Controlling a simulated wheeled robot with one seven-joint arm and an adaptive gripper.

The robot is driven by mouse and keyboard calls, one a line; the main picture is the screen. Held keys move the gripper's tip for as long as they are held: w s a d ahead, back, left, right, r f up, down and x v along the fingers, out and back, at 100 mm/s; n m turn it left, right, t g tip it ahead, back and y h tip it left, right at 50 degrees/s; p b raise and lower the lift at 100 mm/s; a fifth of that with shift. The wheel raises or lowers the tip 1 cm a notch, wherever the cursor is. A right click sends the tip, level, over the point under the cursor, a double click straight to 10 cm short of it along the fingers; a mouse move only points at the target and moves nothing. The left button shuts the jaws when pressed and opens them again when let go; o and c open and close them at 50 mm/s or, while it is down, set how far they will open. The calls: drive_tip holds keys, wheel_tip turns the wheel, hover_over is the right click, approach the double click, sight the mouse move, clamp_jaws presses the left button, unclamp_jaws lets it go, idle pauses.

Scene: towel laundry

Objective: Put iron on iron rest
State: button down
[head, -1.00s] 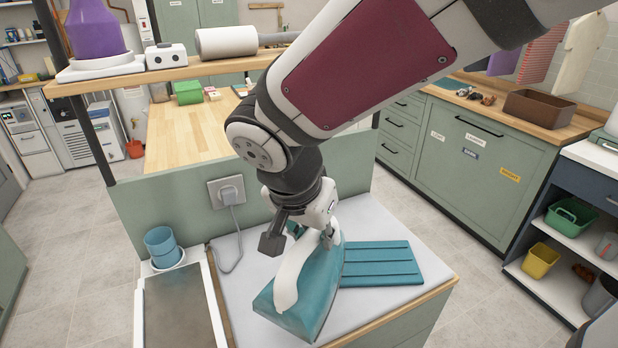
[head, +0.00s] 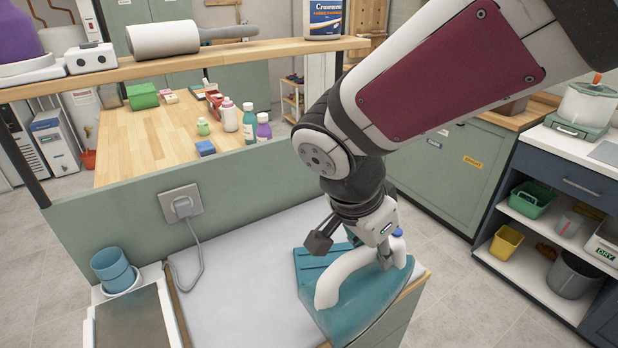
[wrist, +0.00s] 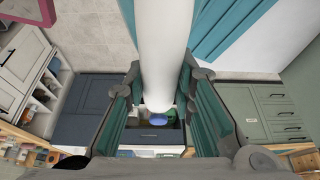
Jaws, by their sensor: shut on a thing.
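The iron has a teal body (head: 372,303) and a curved white handle (head: 345,275). It is in the lower middle of the head view. My gripper (head: 388,255) is shut on the handle near its rear end. In the wrist view the white handle (wrist: 160,45) runs between my fingers. The iron rest (head: 312,258), a flat teal ribbed plate, lies on the pale worktop at the right. The iron covers much of it in the head view. I cannot tell whether they touch. The ribbed rest (wrist: 225,25) also shows at the top of the wrist view.
The pale worktop (head: 230,275) is clear left of the iron. A wall socket (head: 181,204) with a plugged cord stands behind it. A teal cup (head: 113,268) and a dark tray (head: 135,322) are at the left. A wooden shelf (head: 235,50) crosses above the worktop.

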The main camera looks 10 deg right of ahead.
drive_tip(key=w+f, duration=0.4)
drive_tip(key=w, duration=0.8)
drive_tip(key=shift+a+f, duration=0.25)
drive_tip(key=shift+a, duration=0.1)
drive_tip(key=shift+f, duration=0.15)
drive_tip(key=c, duration=1.4)
unclamp_jaws()
drive_tip(key=shift+o, duration=0.2)
drive_tip(key=v, duration=1.2)
drive_tip(key=s+d+r+n+t+y, duration=0.1)
drive_tip(key=s+d+n+y, duration=0.1)
drive_tip(key=s+n, duration=0.5)
drive_tip(key=s+d+r+n+t+y, duration=0.2)
drive_tip(key=s+n, duration=0.5)
drive_tip(key=s, duration=0.4)
drive_tip(key=shift+d+t, duration=0.3)
drive_tip(key=shift+d, duration=0.15)
